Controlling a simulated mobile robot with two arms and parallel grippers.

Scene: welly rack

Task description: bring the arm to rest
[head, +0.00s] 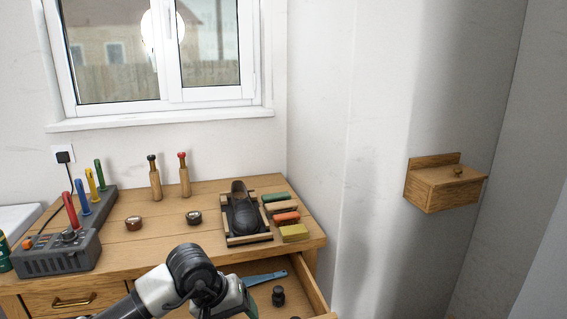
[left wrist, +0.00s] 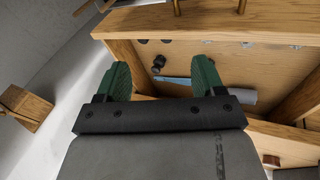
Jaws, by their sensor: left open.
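My left arm comes in from the bottom left in the head view. The open wooden drawer (left wrist: 118,52) lies beyond the fingertips. A blue tool (head: 264,278) and a dark knob-like piece (head: 278,296) lie in the drawer, apart from the gripper. My right gripper is in neither view.
The wooden bench (head: 163,240) holds a black shoe (head: 243,214) in a frame, several brushes (head: 285,217), two small tins, two wooden-handled tools and a grey rack (head: 60,255) with coloured handles. A wooden box (head: 446,188) hangs on the right wall. Space above the bench is free.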

